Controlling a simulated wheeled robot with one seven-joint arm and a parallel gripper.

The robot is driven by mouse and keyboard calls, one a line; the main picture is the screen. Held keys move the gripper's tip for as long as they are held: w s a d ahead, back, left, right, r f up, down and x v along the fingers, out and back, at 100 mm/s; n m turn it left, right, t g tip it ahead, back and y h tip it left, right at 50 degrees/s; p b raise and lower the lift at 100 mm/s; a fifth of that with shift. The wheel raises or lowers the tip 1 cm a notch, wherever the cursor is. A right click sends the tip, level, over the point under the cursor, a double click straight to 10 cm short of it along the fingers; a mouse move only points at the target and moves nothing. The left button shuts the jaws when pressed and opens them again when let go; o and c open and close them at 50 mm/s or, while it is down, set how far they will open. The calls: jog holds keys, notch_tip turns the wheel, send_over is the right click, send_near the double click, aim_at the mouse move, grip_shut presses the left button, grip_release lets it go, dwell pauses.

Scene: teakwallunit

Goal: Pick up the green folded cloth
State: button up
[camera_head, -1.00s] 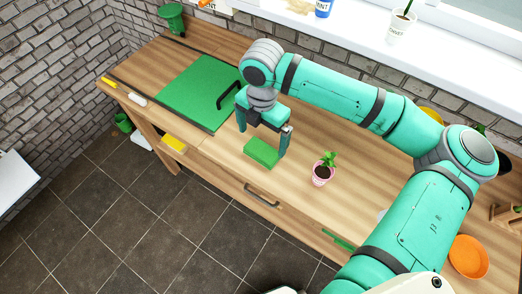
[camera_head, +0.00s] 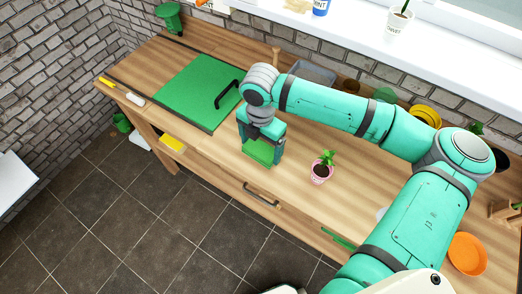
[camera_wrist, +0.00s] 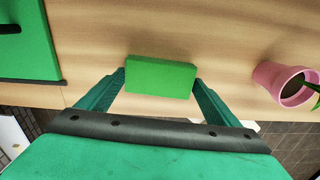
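The green folded cloth (camera_head: 257,153) looks like a flat green block near the front edge of the wooden bench. It also shows in the wrist view (camera_wrist: 160,77), lying between my fingertips. My gripper (camera_head: 261,147) is above the bench with one finger on each short end of the cloth. In the wrist view both fingertips of my gripper (camera_wrist: 160,80) meet the cloth's ends with no clear gap. I cannot tell whether the cloth is still resting on the bench. The fingers partly hide its ends in the head view.
A pink pot with a small plant (camera_head: 320,170) stands just right of the cloth. A green board with a black handle (camera_head: 199,90) lies to the left. An orange bowl (camera_head: 467,254) is far right.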

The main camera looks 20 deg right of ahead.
aim_at(261, 150)
jog(key=shift+w+r, duration=0.1)
jog(key=shift+w, duration=0.05)
jog(key=shift+d+r, duration=0.2)
jog(key=shift+r, duration=0.35)
jog(key=shift+s+a+r, duration=0.1)
jog(key=shift+s+r, duration=0.1)
jog(key=shift+r, duration=0.45)
jog(key=shift+s+a+r, duration=0.1)
jog(key=shift+s+r, duration=0.05)
jog(key=shift+r, duration=0.45)
jog(key=s+d+r, duration=0.2)
jog(key=s+r, duration=0.2)
jog(key=s, duration=0.2)
jog(key=s+d+r, duration=0.3)
jog(key=s+r, duration=0.2)
jog(key=s, duration=0.1)
jog(key=shift+s+d, duration=0.25)
jog(key=shift+r, duration=0.1)
